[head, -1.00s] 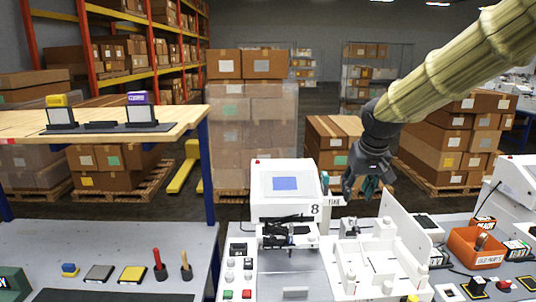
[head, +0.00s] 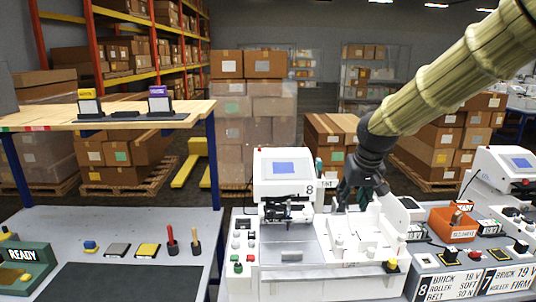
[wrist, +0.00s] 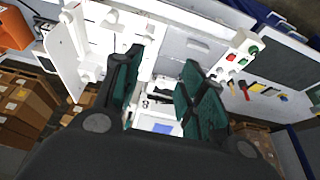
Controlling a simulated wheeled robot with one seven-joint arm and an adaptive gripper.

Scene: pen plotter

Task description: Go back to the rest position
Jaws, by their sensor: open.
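My gripper (head: 352,190) hangs at the end of my arm, which comes in from the upper right in the head view. It is above the back of the white plotter station, just right of the white machine (head: 287,178) marked 8. In the wrist view my gripper (wrist: 160,90) shows two dark green fingers spread apart with nothing between them. The machine's blue screen (wrist: 163,127) shows beyond the fingers, apart from them. A white fixture plate (head: 350,262) with raised blocks lies below and in front of my gripper. It also shows at the upper left of the wrist view.
An upright white panel (head: 393,222) stands right of the fixture plate. On the left are a grey bench with a green READY box (head: 26,266) and a wooden shelf (head: 40,118).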

